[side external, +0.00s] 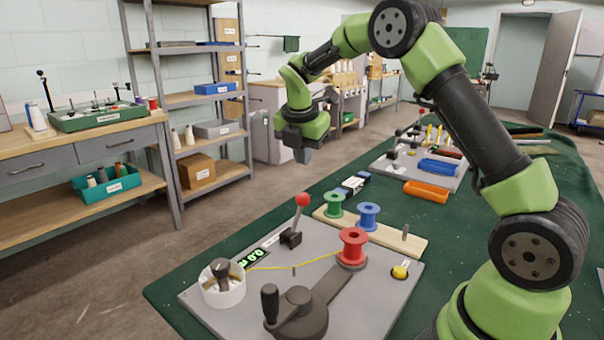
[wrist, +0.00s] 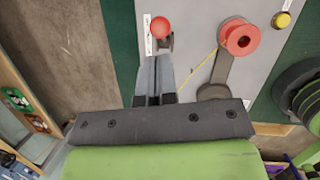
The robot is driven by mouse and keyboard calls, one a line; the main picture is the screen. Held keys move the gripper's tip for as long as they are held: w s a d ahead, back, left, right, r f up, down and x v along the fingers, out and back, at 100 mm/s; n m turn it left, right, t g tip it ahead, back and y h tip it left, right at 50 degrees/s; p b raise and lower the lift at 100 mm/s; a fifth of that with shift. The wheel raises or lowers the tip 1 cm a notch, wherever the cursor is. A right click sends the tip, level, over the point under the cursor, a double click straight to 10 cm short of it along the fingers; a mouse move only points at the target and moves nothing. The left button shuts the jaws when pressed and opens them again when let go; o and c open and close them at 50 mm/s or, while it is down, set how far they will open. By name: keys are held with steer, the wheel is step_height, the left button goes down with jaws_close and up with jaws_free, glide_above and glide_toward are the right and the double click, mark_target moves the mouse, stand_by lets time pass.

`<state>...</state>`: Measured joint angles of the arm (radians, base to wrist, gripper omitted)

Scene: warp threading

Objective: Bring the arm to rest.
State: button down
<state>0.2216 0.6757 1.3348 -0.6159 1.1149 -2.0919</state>
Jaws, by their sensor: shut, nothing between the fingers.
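My gripper (side external: 303,156) hangs at the end of my green and black arm, raised in the air above the far left edge of the green-covered table (side external: 165,292). In the wrist view the two grey fingers of my gripper (wrist: 153,62) lie together, shut and empty. The grey board (side external: 372,292) is below, apart from the gripper. On it are a red spool (side external: 352,247), a yellow thread running from it to a white round cup (side external: 223,290), and a lever with a red knob (side external: 302,200). The red knob also shows beyond the fingertips in the wrist view (wrist: 160,27).
A dark crank (side external: 297,312) and a yellow button (side external: 400,271) sit on the board. Green (side external: 334,204) and blue (side external: 368,215) spools stand on a wooden strip behind it. A second board (side external: 420,168) lies farther back. Shelves (side external: 200,100) stand left; the floor between is clear.

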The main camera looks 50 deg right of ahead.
steer(key=s+a+r+m+t+y, duration=0.3)
steer(key=s+a+r+m, duration=0.7)
steer(key=s+r+m, duration=0.15)
steer(key=s+a+f+m+t+y, duration=0.1)
steer(key=s+a+m, duration=0.2)
steer(key=s+m, duration=0.3)
steer(key=s+a+m+t+y, duration=0.1)
steer(key=s+a+m, duration=0.1)
steer(key=s+m, duration=0.4)
steer(key=shift+s+a+f+t, duration=0.3)
steer(key=shift+s+a+f, duration=0.1)
steer(key=shift+s, duration=0.05)
